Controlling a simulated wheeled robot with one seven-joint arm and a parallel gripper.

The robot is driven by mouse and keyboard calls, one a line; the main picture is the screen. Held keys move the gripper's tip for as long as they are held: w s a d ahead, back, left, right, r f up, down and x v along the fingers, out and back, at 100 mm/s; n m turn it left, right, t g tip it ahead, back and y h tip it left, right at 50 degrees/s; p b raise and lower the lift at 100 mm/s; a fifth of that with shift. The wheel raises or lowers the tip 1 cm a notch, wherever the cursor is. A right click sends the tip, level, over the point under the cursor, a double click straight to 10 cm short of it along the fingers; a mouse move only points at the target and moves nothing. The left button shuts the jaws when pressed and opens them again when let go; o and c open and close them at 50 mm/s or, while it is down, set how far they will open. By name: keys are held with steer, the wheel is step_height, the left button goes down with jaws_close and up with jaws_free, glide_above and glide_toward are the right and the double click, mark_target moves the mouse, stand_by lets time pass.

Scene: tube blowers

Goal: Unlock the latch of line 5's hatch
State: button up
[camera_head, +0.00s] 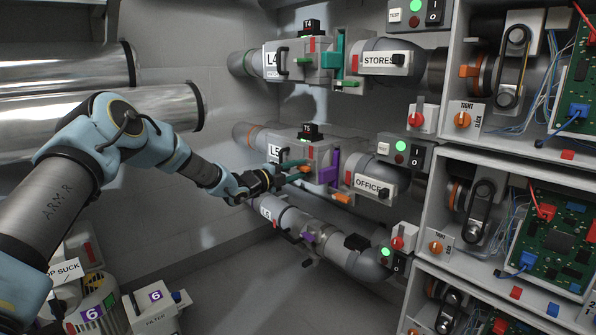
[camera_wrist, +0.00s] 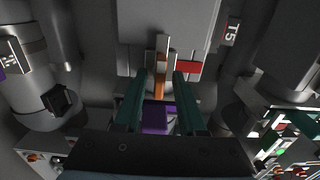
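The line 5 pipe, labelled L5 (camera_head: 275,153), carries a grey hatch box in the middle of the head view. The hatch box also fills the top centre of the wrist view (camera_wrist: 165,20). My gripper (camera_head: 298,170) reaches it from the left with two teal fingers. In the wrist view my gripper (camera_wrist: 160,78) is open, with a finger on each side of an upright orange and pale latch piece (camera_wrist: 160,86). Gaps show between the latch piece and both fingers. A purple part (camera_wrist: 156,117) shows lower between the fingers; a purple part (camera_head: 329,168) also stands right of them in the head view.
A red block (camera_wrist: 188,67) sits beside the right finger. The L4 line (camera_head: 271,58) runs above and the L6 line (camera_head: 266,213) below. The OFFICE pipe (camera_head: 369,185) and control cabinets (camera_head: 440,175) stand to the right. Large silver pipes (camera_head: 65,68) lie behind my arm.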

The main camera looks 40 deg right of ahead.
jaws_close()
stand_by(0.6)
steer(key=n, duration=0.4)
steer(key=shift+n+p, duration=0.3)
steer(key=shift+n, duration=0.1)
steer(key=n+p, duration=0.1)
steer(key=n, duration=0.3)
steer(key=shift+n, duration=0.3)
steer(key=n+p, duration=0.1)
steer(key=n, duration=0.3)
steer(key=shift+p, duration=0.35)
steer(key=shift+n+p, duration=0.55)
steer(key=shift+n, duration=1.65)
